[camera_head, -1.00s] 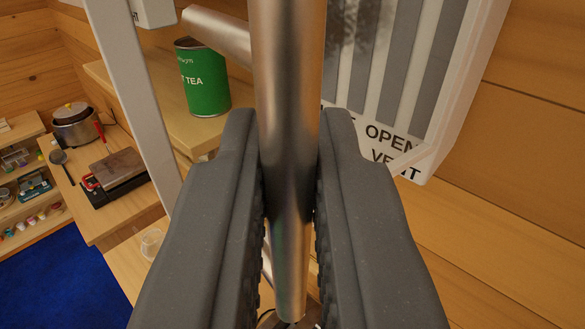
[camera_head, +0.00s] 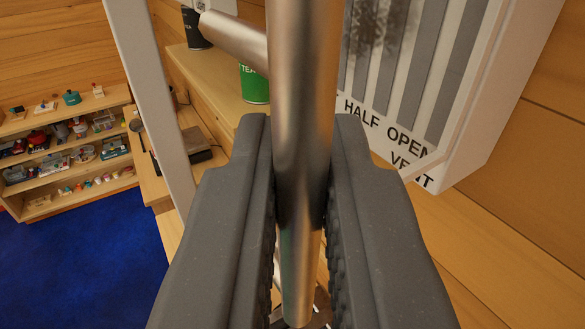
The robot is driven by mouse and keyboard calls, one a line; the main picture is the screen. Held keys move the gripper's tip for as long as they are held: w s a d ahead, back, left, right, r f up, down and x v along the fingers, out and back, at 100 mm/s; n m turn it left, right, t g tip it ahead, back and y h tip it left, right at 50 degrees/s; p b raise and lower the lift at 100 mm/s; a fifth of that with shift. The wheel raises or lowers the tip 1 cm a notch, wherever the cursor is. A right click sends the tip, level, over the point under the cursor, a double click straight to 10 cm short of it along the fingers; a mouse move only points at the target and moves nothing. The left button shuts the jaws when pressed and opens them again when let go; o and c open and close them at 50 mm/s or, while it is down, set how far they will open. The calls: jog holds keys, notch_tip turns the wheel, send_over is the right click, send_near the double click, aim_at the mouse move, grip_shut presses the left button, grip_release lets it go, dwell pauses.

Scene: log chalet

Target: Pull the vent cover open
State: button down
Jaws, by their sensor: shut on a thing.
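My gripper (camera_head: 301,215) is shut on a metal bar handle (camera_head: 299,110), which runs up and down between its two dark ridged fingers. A side arm of the handle (camera_head: 232,38) reaches off to the upper left. The vent (camera_head: 410,80) is on the wall at the upper right, a white housing with grey slats and a dark smudge. Its lower edge carries the words HALF OPEN VENT. A white frame edge (camera_head: 150,110), which looks like part of the cover, stands slanted at the left of the handle. How the handle joins the cover is hidden.
A wooden shelf (camera_head: 224,108) behind holds a green tea tin (camera_head: 254,86) and a dark canister (camera_head: 195,30). A low shelf unit (camera_head: 60,165) with many small items stands far left. Blue carpet (camera_head: 85,260) lies clear at lower left.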

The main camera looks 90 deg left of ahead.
jog(key=c, duration=1.6)
grip_release()
jog(key=shift+w, duration=0.25)
jog(key=shift+s, duration=0.1)
jog(key=shift+d+p, duration=0.75)
jog(key=shift+d, duration=1.35)
jog(key=shift+d+f+p, duration=0.1)
jog(key=shift+d+p, duration=0.8)
jog(key=shift+d, duration=0.8)
